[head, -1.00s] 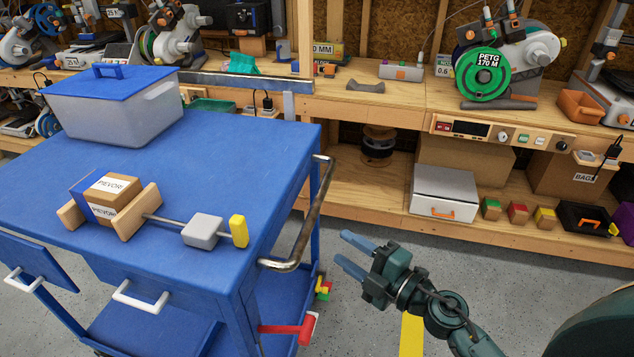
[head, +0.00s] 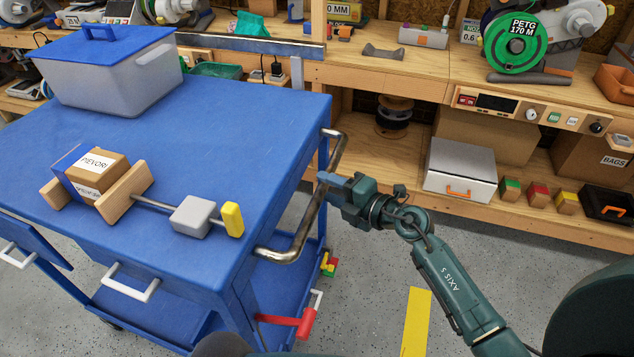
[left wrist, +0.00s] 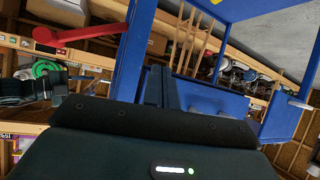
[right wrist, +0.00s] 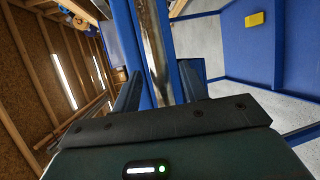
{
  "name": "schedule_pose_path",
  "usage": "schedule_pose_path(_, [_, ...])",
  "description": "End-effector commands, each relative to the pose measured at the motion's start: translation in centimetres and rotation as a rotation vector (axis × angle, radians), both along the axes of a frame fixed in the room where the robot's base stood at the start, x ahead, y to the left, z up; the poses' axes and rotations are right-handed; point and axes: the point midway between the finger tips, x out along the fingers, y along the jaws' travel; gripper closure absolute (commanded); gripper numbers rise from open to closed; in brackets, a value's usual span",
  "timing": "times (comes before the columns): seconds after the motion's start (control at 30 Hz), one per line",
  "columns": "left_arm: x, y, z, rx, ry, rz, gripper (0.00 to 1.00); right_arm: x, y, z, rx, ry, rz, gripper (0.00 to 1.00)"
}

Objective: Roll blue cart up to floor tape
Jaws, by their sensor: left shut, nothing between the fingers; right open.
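The blue cart (head: 240,125) stands at left in the head view, with a bent metal push handle (head: 302,225) on its right end. My right gripper (head: 325,183) is at this handle, fingers pointing left. In the right wrist view the metal bar (right wrist: 155,50) runs between the open fingers of my right gripper (right wrist: 158,85); I cannot tell whether they touch it. The yellow floor tape (head: 415,325) lies on the grey floor to the right of the cart. My left gripper (left wrist: 161,85) shows shut and empty in the left wrist view, near blue cart parts.
On the cart are a lidded grey bin (head: 110,85), a boxed carton (head: 97,170) between wooden blocks, and a grey block with a yellow end (head: 232,218). A red lever (head: 290,320) sticks out low on the cart. A wooden workbench (head: 400,90) runs behind. Floor around the tape is clear.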

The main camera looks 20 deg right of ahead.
Motion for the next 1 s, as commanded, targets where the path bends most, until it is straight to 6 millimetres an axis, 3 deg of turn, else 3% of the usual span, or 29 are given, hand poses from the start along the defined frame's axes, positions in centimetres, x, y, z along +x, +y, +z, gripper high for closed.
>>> schedule_pose_path(0.23, [0.0,0.0,-0.5,-0.010,0.002,0.005,1.00,2.8,1.8,-0.6,0.002,-0.001,-0.001,0.57])
schedule_pose_path(0.63, [0.2,-0.2,-0.1,-0.024,-0.003,0.015,1.00,3.4,2.2,-0.7,0.000,0.000,-0.001,0.57])
schedule_pose_path(1.0, [0.2,-0.2,-0.1,-0.021,-0.003,0.012,1.00,3.3,2.2,-0.7,0.000,0.000,-0.001,0.87])
